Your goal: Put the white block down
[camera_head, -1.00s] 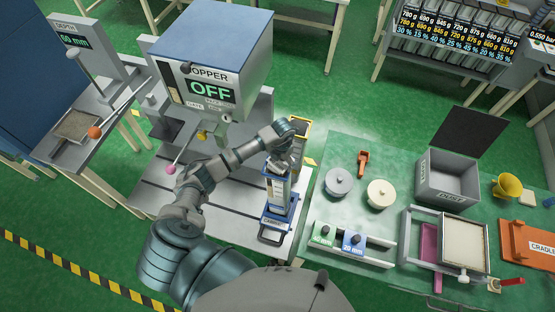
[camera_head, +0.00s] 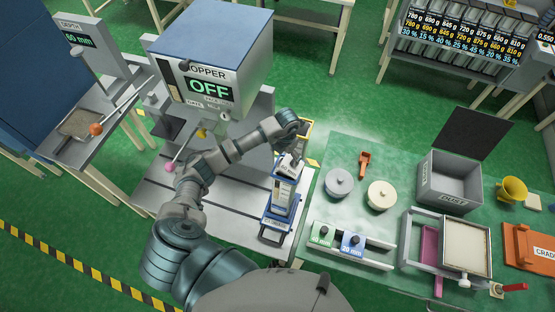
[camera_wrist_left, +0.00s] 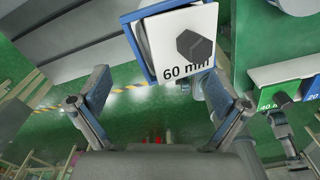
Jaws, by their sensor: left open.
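The white block (camera_wrist_left: 170,40), marked 60 mm and with a dark knob (camera_wrist_left: 195,46), sits at the blue-edged top of the column in the left wrist view. In the head view the block (camera_head: 291,167) shows small and pale at the top of the blue and grey column (camera_head: 283,194). My left gripper (camera_wrist_left: 160,108) is open, its two blue-padded fingers wide apart, with nothing between them. The block is beyond the fingertips, apart from them. In the head view my left gripper (camera_head: 293,147) is just above the column top. My right gripper is not in view.
The hopper (camera_head: 209,82), reading OFF, stands left of the column. A green table to the right holds a rack with a green block (camera_head: 322,235) and a blue block (camera_head: 352,244), two round lids (camera_head: 339,182), a grey bin (camera_head: 450,182) and a sand tray (camera_head: 466,247).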

